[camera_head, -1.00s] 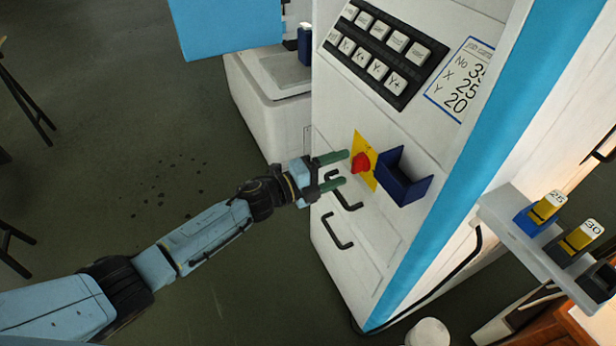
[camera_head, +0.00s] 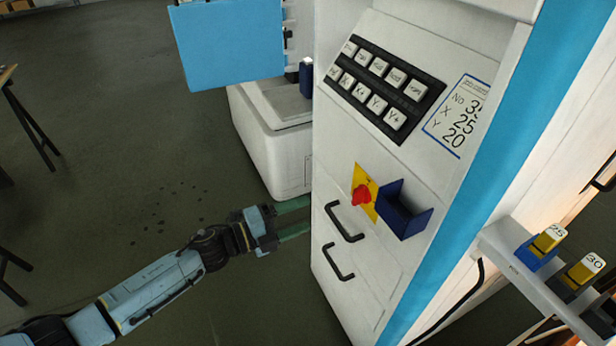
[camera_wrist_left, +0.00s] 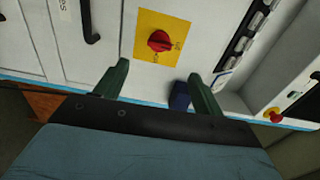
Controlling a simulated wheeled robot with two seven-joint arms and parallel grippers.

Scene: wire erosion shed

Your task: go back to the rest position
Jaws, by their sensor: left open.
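My left gripper (camera_head: 292,218) is open and empty, with its green fingers apart. It is in free air to the left of the white machine cabinet (camera_head: 375,262). A red rotary knob (camera_head: 361,195) on a yellow plate (camera_head: 371,184) is on the cabinet front, to the right of and above the fingers in the head view. In the left wrist view the open fingers (camera_wrist_left: 155,82) show below the red knob (camera_wrist_left: 160,41), with clear space between. My right gripper is in neither view.
A blue open holder (camera_head: 403,212) sticks out beside the yellow plate. Two black drawer handles (camera_head: 342,223) are below. A keypad (camera_head: 380,85) is above. A shelf (camera_head: 520,262) with blocks marked 25 and 30 is at the right.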

